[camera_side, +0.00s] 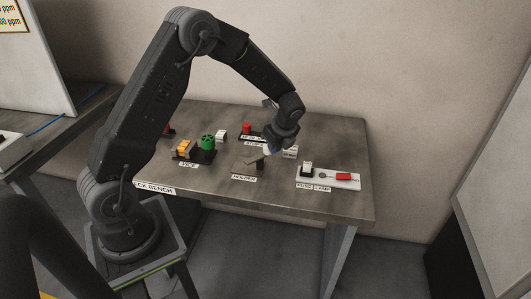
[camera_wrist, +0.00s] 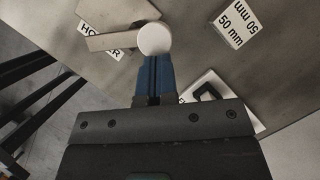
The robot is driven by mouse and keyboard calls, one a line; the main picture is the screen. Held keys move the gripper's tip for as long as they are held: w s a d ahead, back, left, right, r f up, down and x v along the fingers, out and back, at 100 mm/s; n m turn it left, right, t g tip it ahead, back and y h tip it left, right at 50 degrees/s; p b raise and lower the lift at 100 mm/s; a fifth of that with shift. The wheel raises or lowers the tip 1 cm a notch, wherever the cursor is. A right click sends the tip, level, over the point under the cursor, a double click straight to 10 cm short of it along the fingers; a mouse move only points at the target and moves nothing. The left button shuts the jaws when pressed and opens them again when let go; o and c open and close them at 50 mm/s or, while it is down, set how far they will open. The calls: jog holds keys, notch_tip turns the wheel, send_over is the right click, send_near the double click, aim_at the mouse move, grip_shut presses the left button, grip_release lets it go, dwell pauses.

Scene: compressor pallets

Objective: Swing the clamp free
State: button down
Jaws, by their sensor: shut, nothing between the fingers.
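The holder (camera_side: 245,163) stands near the front of the bench, with its label below it. A pale flat bar (camera_wrist: 112,41), which looks like the clamp, lies slantwise over a paler block (camera_wrist: 125,15) beside the HOLDER label. A round white knob or disc (camera_wrist: 154,38) is at the bar's right end. My gripper (camera_wrist: 155,58) has its blue fingers together, empty, with the tips right at the disc's near edge; I cannot tell if they touch. In the side view my gripper (camera_side: 269,149) is low over the holder's right side and partly hides it.
A vice (camera_side: 188,151) with an orange part and a green knob (camera_side: 207,141) stand left. A red button (camera_side: 246,128) is behind.

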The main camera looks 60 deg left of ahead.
jog(key=shift+w+a+f+n+g+h, duration=0.15)
jog(key=shift+a+n+g, duration=0.2)
jog(key=shift+n, duration=0.5)
jog(key=shift+w+a+r+n+g+h, duration=0.15)
jog(key=shift+a+n+g, duration=0.15)
jog(key=shift+n, duration=0.5)
jog(key=shift+w+a+f+n+g, duration=0.15)
jog(key=shift+a+n+g, duration=0.2)
jog(key=shift+n, duration=0.5)
dwell(3.2)
jog(key=shift+d, duration=0.1)
jog(key=shift+w+d, duration=0.15)
jog(key=shift+d, duration=0.1)
jog(key=w+d+r, duration=0.2)
jog(key=d+r, duration=0.4)
jog(key=r, duration=0.3)
jog(key=shift+w+d+r, duration=0.25)
jog(key=shift+d+r, duration=0.05)
jog(key=shift+d, duration=0.05)
